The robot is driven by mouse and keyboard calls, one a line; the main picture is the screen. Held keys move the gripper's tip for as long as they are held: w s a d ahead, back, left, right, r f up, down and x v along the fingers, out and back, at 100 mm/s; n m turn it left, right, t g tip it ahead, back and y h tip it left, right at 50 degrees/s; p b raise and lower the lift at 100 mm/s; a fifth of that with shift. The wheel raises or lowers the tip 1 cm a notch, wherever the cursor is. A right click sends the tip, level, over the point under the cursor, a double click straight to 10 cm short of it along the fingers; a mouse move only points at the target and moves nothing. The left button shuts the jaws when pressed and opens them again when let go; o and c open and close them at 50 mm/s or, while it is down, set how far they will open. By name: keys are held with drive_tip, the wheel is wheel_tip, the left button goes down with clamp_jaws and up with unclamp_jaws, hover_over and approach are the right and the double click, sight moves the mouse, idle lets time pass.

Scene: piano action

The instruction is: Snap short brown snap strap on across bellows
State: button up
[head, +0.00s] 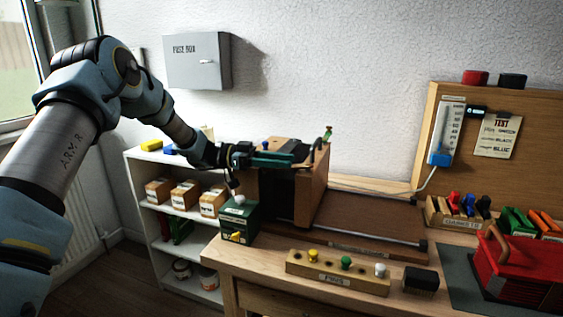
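The bellows (281,194) stands at the left end of the wooden bench, a box with wooden end boards and a dark folded middle. My gripper (303,154) reaches in from the left over the top of the bellows, with its teal fingers pointing right. It overlaps the bellows' upper edge in the picture; I cannot tell if it touches. The fingertips are small and dark, so I cannot tell whether they are open or hold anything. I cannot make out the short brown snap strap; it may be hidden by the gripper or blend with the wood.
A green box (239,222) with a white knob stands at the bench's left corner. A rack of coloured pegs (337,272) and a black block (420,281) line the front edge. A red case (523,268) is at right. Shelves (150,216) stand left. A flat brown board (372,222) lies clear.

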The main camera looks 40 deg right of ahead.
drive_tip(key=shift+o, duration=0.8)
drive_tip(key=shift+w+a+f, duration=0.1)
drive_tip(key=shift+w, duration=0.05)
drive_tip(key=b+v, duration=0.3)
drive_tip(key=v, duration=0.7)
drive_tip(key=shift+w+b, duration=0.2)
drive_tip(key=shift+b, duration=0.1)
drive_tip(key=shift+a, duration=0.15)
